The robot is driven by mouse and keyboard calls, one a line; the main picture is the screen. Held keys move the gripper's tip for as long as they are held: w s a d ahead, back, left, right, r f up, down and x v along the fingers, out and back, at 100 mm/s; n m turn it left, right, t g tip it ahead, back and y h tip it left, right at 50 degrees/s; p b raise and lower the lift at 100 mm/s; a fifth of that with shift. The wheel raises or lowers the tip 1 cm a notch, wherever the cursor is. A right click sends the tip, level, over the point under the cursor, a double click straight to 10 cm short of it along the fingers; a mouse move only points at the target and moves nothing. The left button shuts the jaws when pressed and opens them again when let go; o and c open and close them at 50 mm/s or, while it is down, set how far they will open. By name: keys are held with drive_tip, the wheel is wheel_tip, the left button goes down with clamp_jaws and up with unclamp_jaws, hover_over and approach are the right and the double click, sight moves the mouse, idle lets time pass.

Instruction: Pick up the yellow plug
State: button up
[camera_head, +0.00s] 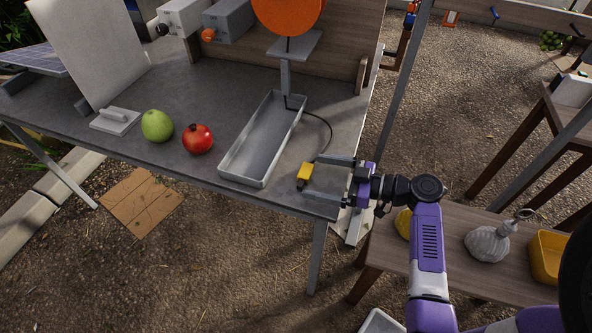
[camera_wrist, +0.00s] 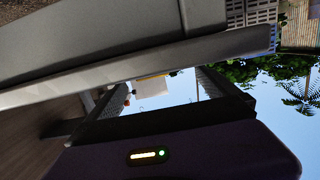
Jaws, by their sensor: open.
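The yellow plug (camera_head: 305,172) lies near the right front corner of the grey table, with a dark end toward the front and a black cord at its back. My gripper (camera_head: 311,178) reaches in from the right with its fingers spread. In the head view the plug appears between the two fingertips, with a gap visible to each. Whether the fingers are level with the plug is hard to tell.
A grey metal tray (camera_head: 232,163) stands just left of the plug. A red fruit (camera_head: 198,138) and a green fruit (camera_head: 157,126) sit farther left. The cord curves back toward an orange disc (camera_head: 289,12) on a stand. A wooden bench (camera_head: 452,225) stands at the right.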

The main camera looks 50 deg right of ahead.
sight(303, 173)
drive_tip(key=p+x, duration=0.2)
drive_tip(key=x, duration=0.5)
drive_tip(key=shift+w, duration=0.2)
drive_tip(key=shift+c, duration=0.5)
drive_tip(key=c, duration=1.4)
drive_tip(key=shift+o, duration=0.2)
drive_tip(key=shift+r, duration=0.1)
